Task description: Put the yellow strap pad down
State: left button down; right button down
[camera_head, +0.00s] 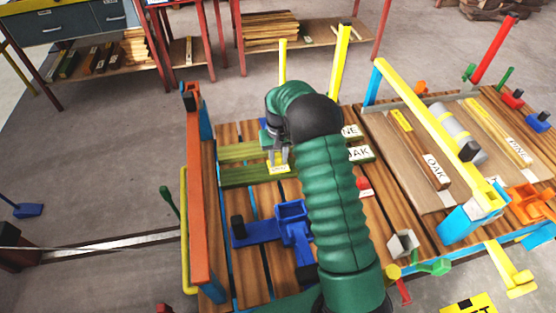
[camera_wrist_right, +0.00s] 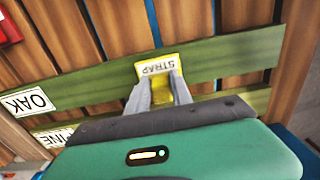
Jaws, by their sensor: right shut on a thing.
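The yellow strap pad (camera_wrist_right: 172,64), marked STRAP, lies against a green board (camera_wrist_right: 225,58) in the right wrist view. My right gripper (camera_wrist_right: 165,92) is shut on the pad's yellow part. In the head view the pad (camera_head: 279,168) shows below the right gripper (camera_head: 279,155), over the green boards (camera_head: 240,176). Whether the pad rests fully on the board is hard to tell. My green right arm hides part of the boards. My left gripper is not in view.
An orange post and rail (camera_head: 196,190) stand left of the slatted table. A blue clamp-like part (camera_head: 290,222) lies nearer on the slats. A yellow bar (camera_head: 425,115) spans the right side above boards labelled OAK (camera_head: 432,170) and PINE. The OAK-labelled green board end (camera_wrist_right: 28,101) is nearby.

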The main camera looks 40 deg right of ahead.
jog(key=shift+s+a+r, duration=0.15)
jog(key=shift+a+r, duration=0.05)
jog(key=shift+a, duration=0.2)
jog(key=shift+f, duration=0.15)
jog(key=c, duration=1.5)
grip_release()
jog(key=shift+f, duration=0.1)
jog(key=o, duration=0.4)
jog(key=shift+d, duration=0.25)
jog(key=shift+c, duration=0.2)
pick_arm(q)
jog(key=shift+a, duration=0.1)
pick_arm(e)
jog(key=shift+f, duration=0.1)
